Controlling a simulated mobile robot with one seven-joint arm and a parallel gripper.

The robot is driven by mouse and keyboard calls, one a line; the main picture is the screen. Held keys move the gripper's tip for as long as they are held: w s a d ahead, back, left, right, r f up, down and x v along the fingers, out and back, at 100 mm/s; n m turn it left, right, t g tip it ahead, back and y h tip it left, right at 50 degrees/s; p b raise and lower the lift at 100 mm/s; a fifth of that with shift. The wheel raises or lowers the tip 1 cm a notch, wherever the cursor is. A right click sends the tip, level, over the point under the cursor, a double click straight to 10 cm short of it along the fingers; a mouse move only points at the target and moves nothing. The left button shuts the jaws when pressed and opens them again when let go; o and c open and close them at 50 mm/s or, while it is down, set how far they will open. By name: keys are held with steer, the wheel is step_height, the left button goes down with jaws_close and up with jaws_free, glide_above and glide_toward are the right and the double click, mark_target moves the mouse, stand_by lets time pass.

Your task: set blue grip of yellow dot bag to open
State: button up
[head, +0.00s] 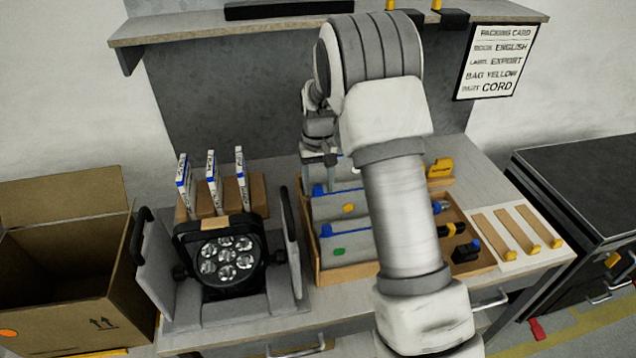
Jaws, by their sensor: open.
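The yellow dot bag (365,205) is a flat grey bag standing in a cardboard tray on the bench, with a yellow dot (349,208) on its front. Its blue grip (320,190) is at the top left edge. A similar grey bag with a green dot (339,251) stands in front of it, with its own blue grip (327,231). My gripper (319,160) is open and small in view, above and behind the yellow dot bag's grip. I cannot tell if its fingers touch anything. My arm hides the bags' right side.
A par can (228,262) sits in a grey foam cradle (190,318) at left, with several white booklets (212,180) behind it. An open carton (60,270) stands far left. A parts tray (478,245) lies right of my arm. A packing card (498,62) hangs behind.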

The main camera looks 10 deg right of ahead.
jaws_close()
stand_by(1.3)
